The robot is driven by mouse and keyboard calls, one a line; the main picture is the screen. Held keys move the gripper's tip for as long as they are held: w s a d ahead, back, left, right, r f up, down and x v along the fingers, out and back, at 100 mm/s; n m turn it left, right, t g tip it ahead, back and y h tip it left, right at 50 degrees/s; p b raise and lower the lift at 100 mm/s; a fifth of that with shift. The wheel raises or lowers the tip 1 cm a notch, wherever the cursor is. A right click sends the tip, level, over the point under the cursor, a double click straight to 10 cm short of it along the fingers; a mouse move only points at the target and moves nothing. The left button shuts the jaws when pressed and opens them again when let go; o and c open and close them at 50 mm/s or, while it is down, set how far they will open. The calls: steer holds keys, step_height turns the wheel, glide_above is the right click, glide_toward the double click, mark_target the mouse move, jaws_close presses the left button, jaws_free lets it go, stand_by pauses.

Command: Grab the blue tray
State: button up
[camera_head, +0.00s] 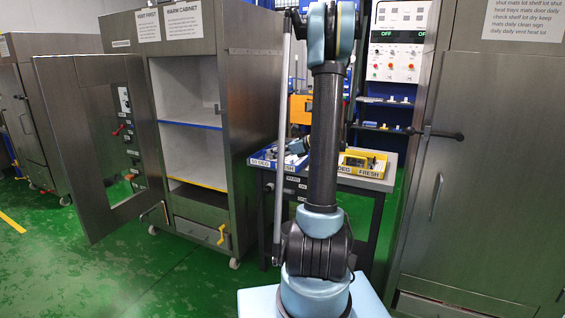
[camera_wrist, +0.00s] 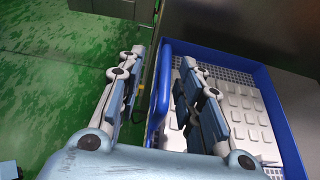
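In the wrist view a blue tray (camera_wrist: 262,78) with a mesh floor holds a pale mat with raised pads. My gripper (camera_wrist: 163,58) is open and empty. Its left finger is outside the tray's left side, and its right finger appears over the tray's inside. The tray's blue left rim lies between them, and I see no grip on it. The near part of the tray is hidden by the gripper. In the head view a blue-fronted tray (camera_head: 268,164) sits on the cart; I cannot tell if it is the same one.
A yellow tray (camera_head: 361,171) stands on the cart, right of my arm. At left, a steel cabinet (camera_head: 255,95) has its door (camera_head: 75,130) swung open, showing blue-edged and yellow-edged shelves. A closed steel cabinet (camera_head: 490,180) stands at right. Green floor (camera_head: 150,275) is clear at front left.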

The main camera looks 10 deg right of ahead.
steer(key=shift+x, duration=3.2)
steer(key=shift+w+d+r, duration=0.1)
steer(key=shift+w+d, duration=0.05)
steer(key=shift+w, duration=0.05)
jaws_close()
